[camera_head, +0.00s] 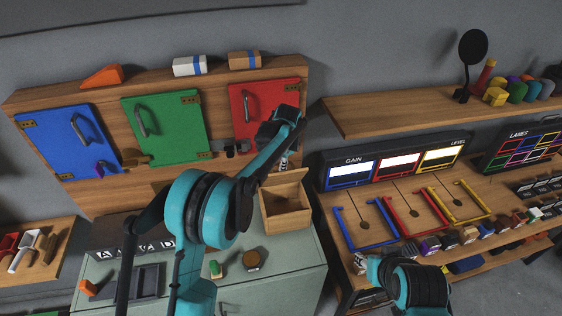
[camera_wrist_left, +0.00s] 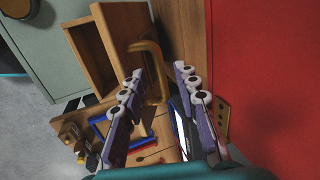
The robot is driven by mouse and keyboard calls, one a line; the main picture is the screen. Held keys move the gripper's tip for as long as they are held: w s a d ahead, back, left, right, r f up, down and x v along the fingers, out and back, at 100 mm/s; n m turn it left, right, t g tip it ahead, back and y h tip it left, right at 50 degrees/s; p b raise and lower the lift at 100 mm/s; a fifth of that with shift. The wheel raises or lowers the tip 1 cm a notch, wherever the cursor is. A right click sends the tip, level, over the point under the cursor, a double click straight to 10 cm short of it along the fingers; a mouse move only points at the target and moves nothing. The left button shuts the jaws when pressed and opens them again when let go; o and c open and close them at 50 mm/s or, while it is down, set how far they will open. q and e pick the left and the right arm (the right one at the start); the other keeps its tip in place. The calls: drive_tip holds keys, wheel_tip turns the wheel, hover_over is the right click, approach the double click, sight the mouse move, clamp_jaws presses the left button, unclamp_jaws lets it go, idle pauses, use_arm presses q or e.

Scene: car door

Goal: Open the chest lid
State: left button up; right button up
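The chest is a small wooden box (camera_head: 286,212) on the pale green cabinet, with its inside showing. Its lid (camera_head: 283,180) stands raised at the back. In the left wrist view the lid (camera_wrist_left: 122,28) carries a brass-coloured bar handle (camera_wrist_left: 150,50). My left gripper (camera_head: 284,160) is just above and behind the lid in the head view, partly hidden by its own wrist. In the left wrist view my left gripper (camera_wrist_left: 155,78) has its fingers apart, with the handle between or just beyond the fingertips; contact is unclear.
Behind stands a wooden panel with blue (camera_head: 57,142), green (camera_head: 163,128) and red (camera_head: 258,106) doors. The red door is close beside my left gripper. A green item (camera_head: 215,268) and a round brown item (camera_head: 252,260) lie on the cabinet. A workbench (camera_head: 335,262) stands to the right.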

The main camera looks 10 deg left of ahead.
use_arm(q)
clamp_jaws()
drive_tip(key=shift+w, duration=0.1)
drive_tip(key=shift+w+a+r+p, duration=0.1)
drive_tip(key=shift+w+a+p, duration=0.05)
drive_tip(key=shift+w, duration=0.3)
drive_tip(key=shift+w+a+r+p, duration=0.1)
drive_tip(key=shift+w+a+p, duration=0.05)
drive_tip(key=shift+w, duration=0.25)
unclamp_jaws()
drive_tip(key=shift+s, duration=0.1)
